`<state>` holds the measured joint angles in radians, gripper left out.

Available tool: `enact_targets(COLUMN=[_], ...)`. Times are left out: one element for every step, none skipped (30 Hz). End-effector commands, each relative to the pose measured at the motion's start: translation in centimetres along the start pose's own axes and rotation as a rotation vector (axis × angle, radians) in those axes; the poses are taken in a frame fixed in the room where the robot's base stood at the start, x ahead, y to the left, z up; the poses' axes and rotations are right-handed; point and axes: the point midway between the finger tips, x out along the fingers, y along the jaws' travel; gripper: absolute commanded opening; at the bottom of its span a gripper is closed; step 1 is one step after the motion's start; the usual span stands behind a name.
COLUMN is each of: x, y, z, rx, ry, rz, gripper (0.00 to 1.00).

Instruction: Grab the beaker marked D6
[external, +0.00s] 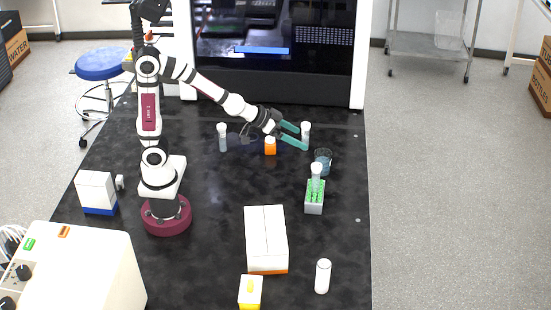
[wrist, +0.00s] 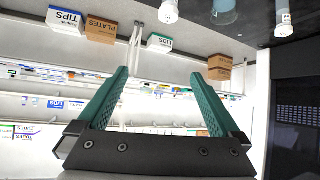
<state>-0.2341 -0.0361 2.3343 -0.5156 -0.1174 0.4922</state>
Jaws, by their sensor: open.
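A clear glass beaker (external: 322,161) with blue liquid stands on the black bench, right of and nearer the camera than my gripper (external: 302,138). No D6 marking can be read on it. The beaker also shows cut off at the top edge of the wrist view (wrist: 223,12). My gripper's teal fingers are open, with nothing between them in the wrist view (wrist: 160,74). In the external view they overlap a white-capped tube (external: 305,130); whether they touch it cannot be told from that view.
A tube in a green-and-grey rack (external: 314,205) stands just in front of the beaker. An orange bottle (external: 270,146) and another capped tube (external: 222,138) stand left of my gripper. A white box (external: 266,238) lies nearer the front. The bench's right edge is close to the beaker.

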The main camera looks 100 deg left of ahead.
Motion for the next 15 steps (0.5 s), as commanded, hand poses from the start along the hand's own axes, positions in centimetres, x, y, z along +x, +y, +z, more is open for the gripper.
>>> enact_targets(x=[1.2, 1.8, 2.3, 2.5, 2.6, 3.6, 5.0, 6.1, 7.4, 8.3, 9.2, 10.2, 10.9, 11.5, 12.1], y=[-2.4, -4.1, -6.4, -8.2, -10.1, -11.2, -11.0, -11.0, -11.0, -11.0, -11.1, -11.1, -11.1, -11.1, -11.2], z=[-0.8, -1.3, -1.9, -2.2, -2.4, -0.8, 1.1, 2.5, 4.4, 5.6, 6.7, 8.1, 9.0, 9.7, 10.5], rx=[-0.05, -0.081, -0.117, -0.143, -0.167, -0.173, -0.169, -0.169, -0.169, -0.172, -0.171, -0.173, -0.173, -0.174, -0.175], ry=[0.056, 0.098, 0.15, 0.187, 0.223, 0.234, 0.228, 0.229, 0.23, 0.232, 0.234, 0.236, 0.239, 0.24, 0.242], rz=[-0.082, -0.14, -0.221, -0.285, -0.353, -0.397, -0.385, -0.383, -0.381, -0.379, -0.379, -0.378, -0.378, -0.377, -0.377], gripper=[1.0, 1.0, 1.0, 1.0, 1.0, 1.0, 1.0, 1.0, 1.0, 1.0, 1.0, 1.0, 1.0, 1.0, 1.0])
